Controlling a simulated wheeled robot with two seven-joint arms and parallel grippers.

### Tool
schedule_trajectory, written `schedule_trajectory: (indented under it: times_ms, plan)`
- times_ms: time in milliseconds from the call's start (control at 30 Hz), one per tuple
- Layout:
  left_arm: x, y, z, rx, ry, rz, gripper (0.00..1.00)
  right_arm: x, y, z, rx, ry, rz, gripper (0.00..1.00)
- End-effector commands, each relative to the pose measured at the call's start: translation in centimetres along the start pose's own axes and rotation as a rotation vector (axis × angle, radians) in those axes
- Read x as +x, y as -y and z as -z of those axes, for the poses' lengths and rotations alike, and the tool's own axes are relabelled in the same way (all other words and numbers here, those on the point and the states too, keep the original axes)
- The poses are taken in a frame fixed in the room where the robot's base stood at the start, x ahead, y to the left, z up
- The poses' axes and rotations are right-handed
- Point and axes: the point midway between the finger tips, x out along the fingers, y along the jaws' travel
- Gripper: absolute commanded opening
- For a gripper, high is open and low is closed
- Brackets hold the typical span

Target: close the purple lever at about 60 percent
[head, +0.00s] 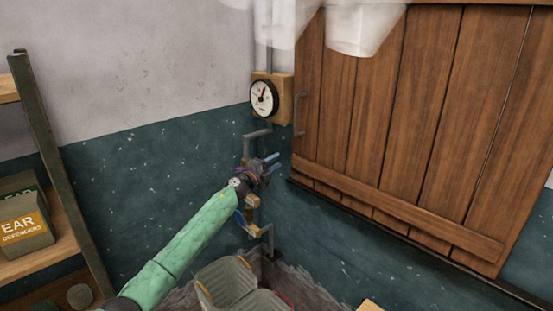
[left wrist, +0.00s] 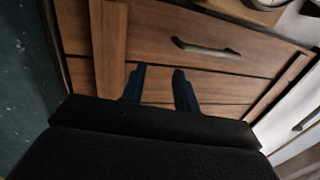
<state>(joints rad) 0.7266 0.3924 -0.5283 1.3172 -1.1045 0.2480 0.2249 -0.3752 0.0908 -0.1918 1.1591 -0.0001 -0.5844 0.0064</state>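In the head view my left arm reaches from the lower left to a grey pipe (head: 257,134) in the wall corner. My left gripper (head: 275,161) is in front of the pipe, below the gauge, fingers pointing right. In the left wrist view its two dark blue fingers (left wrist: 158,88) stand apart with nothing between them. Brass fittings (head: 252,201) and a small blue part (head: 240,218) show on the pipe below the gripper. I cannot make out the purple lever for certain; my gripper and wrist cover part of the pipe. My right gripper is not in view.
A round gauge (head: 263,98) sits on the pipe above the gripper. A wooden plank door (head: 400,120) with a handle (left wrist: 205,48) is close on the right. Shelves with an ear defenders box (head: 24,224) stand left.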

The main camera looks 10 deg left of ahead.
Motion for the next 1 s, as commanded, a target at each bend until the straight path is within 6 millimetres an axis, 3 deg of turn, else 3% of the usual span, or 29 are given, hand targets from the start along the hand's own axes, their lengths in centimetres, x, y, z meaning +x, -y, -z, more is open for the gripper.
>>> schedule_trajectory:
  times_ms: [233, 633, 800, 1000]
  plan:
    - [0.4, 0.6, 0.9, 0.0, -0.001, -0.001, 0.3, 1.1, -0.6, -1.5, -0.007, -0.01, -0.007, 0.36]
    - [0.4, 0.5, 1.0, 0.0, 0.0, -0.001, 0.3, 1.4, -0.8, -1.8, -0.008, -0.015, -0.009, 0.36]
    - [0.2, 0.3, 1.1, -0.042, 0.002, 0.014, 0.0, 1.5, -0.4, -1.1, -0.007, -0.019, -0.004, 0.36]
    - [-1.0, 0.0, 0.9, -0.288, 0.012, 0.105, 0.0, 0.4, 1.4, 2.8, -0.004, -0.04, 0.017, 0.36]
